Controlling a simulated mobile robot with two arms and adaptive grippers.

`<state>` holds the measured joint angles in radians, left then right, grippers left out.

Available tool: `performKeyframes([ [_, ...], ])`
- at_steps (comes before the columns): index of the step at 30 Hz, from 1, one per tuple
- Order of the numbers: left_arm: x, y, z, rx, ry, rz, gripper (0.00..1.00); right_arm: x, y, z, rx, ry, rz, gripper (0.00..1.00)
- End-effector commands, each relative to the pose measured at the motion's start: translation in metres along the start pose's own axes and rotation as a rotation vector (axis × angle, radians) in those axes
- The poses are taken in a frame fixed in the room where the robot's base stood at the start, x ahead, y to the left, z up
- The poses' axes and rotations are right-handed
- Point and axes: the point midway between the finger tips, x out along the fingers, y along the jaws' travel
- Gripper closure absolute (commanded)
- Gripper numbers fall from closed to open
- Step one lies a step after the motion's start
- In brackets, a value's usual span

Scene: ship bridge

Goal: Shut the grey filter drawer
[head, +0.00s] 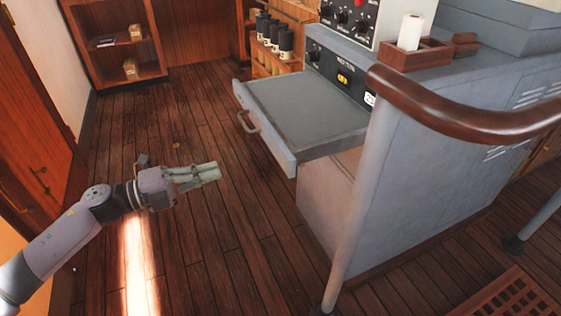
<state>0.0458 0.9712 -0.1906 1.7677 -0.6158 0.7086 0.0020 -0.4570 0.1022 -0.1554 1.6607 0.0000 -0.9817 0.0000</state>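The grey filter drawer (300,109) is pulled out of the grey console (400,152), towards the left of the head view. It has a flat grey top and a front panel with a bar handle (247,121). My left gripper (217,172) is left of and nearer than the drawer front, over the floor and apart from the handle. Its fingers lie together and point right, with nothing between them. My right gripper is out of view.
A brown wooden handrail (460,117) on a grey post (355,205) curves around the console's near side. A wooden tray (416,56) with a white roll stands on the console. Wooden shelves (118,60) stand at the back. The plank floor before the drawer is clear.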

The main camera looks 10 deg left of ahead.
Motion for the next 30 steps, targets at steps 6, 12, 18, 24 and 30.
performKeyframes([
  [6, 0.027, -0.004, -0.001, 0.003, 0.004, -0.005, 1.00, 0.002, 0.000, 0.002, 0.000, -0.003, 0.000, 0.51],
  [12, 0.071, -0.005, 0.000, 0.002, 0.002, -0.007, 1.00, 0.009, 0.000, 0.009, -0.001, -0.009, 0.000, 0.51],
  [18, 0.110, -0.004, 0.000, 0.001, 0.000, -0.005, 1.00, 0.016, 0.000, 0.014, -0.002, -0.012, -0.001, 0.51],
  [24, 0.133, -0.002, 0.001, -0.001, -0.001, -0.003, 1.00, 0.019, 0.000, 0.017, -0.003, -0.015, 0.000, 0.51],
  [30, 0.139, -0.001, 0.001, -0.001, -0.002, -0.001, 1.00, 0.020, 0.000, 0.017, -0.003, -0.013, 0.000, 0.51],
])
